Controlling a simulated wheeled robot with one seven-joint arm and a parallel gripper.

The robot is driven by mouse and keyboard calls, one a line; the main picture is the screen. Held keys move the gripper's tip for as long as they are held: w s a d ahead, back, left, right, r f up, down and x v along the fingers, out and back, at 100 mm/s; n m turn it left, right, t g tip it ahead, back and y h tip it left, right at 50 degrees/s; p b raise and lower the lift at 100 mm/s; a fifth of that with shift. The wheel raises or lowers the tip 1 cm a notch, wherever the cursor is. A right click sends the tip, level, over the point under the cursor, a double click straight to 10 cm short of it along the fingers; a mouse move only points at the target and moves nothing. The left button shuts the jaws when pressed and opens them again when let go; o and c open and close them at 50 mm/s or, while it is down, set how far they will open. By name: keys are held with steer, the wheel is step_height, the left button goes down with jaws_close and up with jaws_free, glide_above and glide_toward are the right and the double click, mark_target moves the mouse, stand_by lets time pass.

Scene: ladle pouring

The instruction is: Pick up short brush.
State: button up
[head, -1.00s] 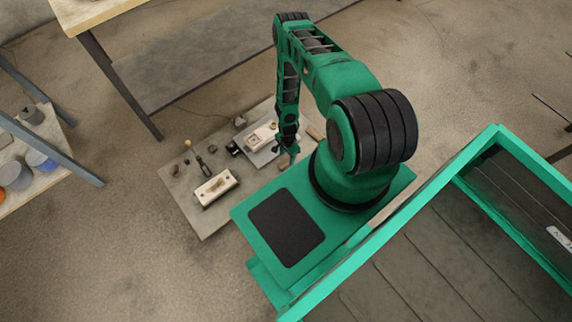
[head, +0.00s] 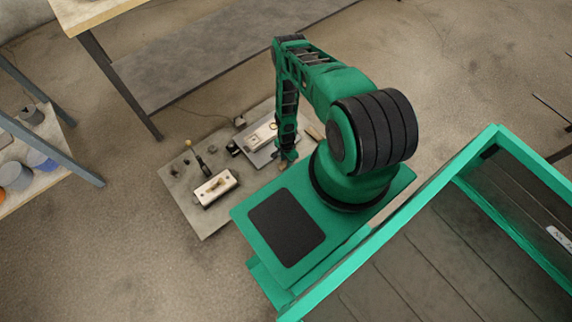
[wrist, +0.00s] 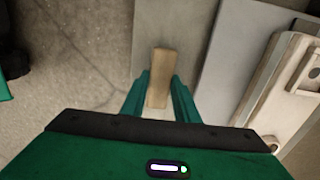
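A short light-wood piece (wrist: 160,78), apparently the short brush or its handle, lies between my fingers in the wrist view. Its bristles cannot be made out. My gripper (wrist: 160,82) has its two green fingers apart, one on each side of the wood. A narrow gap shows by the right finger, so it looks open around the piece rather than clamped. In the head view my gripper (head: 288,157) is low at the near right part of the grey board, and the piece between the fingers cannot be made out.
The grey board (head: 190,215) lies on the floor. A white box (head: 216,187) and dark small items stand on its left part. A second white box (head: 262,136) is on a grey plate; it also shows in the wrist view (wrist: 285,85). A wooden strip (head: 315,131) is beyond my gripper.

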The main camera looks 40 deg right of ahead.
jaws_close()
steer(key=shift+r, duration=0.1)
steer(key=shift+r, duration=0.55)
step_height(320, 180, up, 3)
steer(key=shift+f, duration=0.15)
steer(key=s+a+r, duration=0.3)
steer(key=a+r, duration=0.4)
steer(key=a, duration=0.4)
steer(key=shift+a, duration=0.15)
